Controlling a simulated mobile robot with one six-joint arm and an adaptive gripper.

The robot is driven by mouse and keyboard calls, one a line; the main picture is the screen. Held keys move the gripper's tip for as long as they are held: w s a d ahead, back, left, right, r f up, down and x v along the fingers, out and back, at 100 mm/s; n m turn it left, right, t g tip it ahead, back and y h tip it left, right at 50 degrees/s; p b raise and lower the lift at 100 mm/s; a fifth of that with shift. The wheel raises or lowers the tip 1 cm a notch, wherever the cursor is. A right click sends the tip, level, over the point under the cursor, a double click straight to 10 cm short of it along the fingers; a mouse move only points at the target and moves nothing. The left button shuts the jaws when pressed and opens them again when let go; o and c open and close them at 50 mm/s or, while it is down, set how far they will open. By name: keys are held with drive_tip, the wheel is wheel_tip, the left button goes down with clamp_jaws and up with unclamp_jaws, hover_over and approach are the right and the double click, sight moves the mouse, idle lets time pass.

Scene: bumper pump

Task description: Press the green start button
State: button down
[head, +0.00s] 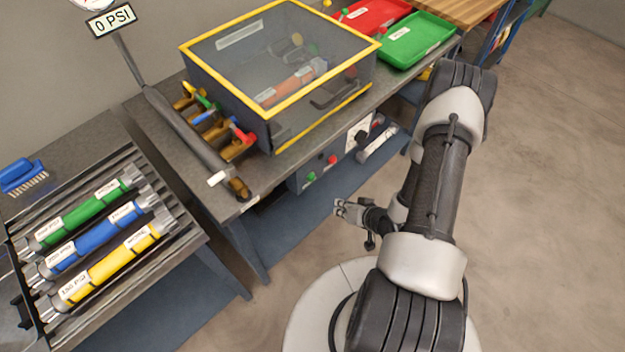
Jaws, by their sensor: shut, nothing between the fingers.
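A green button (311,177) sits on the front of a grey control panel (322,168) under the workbench's front edge. A red button (332,160) is up and right of it on the same panel. My gripper (339,207) is shut and empty, in front of the bench, a little below and right of the green button in the picture. It points left and is apart from the panel. How far it stands from the panel is hard to judge.
A yellow-framed clear box (283,62) stands on the bench (270,170). Brass valves with coloured handles are left of it. A rack at left holds green, blue and yellow cylinders (95,235). Red and green trays (418,40) stand at the back right. The floor at right is clear.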

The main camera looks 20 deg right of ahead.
drive_tip(key=w+a, duration=0.3)
drive_tip(key=w, duration=0.5)
drive_tip(key=shift+w, duration=0.2)
drive_tip(key=shift+w, duration=0.15)
idle(1.4)
drive_tip(key=shift+w+a+b, duration=0.15)
drive_tip(key=shift+w+b, duration=0.05)
drive_tip(key=shift+b, duration=0.1)
drive_tip(key=shift+w+a, duration=0.15)
drive_tip(key=shift+w, duration=0.4)
idle(0.6)
drive_tip(key=shift+s, duration=0.2)
drive_tip(key=shift+s+d, duration=0.3)
drive_tip(key=shift+s, duration=0.45)
drive_tip(key=shift+s+d, duration=0.3)
drive_tip(key=shift+s, duration=0.5)
drive_tip(key=shift+s+d, duration=0.25)
drive_tip(key=shift+s, duration=0.5)
drive_tip(key=shift+s+d, duration=0.3)
drive_tip(key=shift+s, duration=0.5)
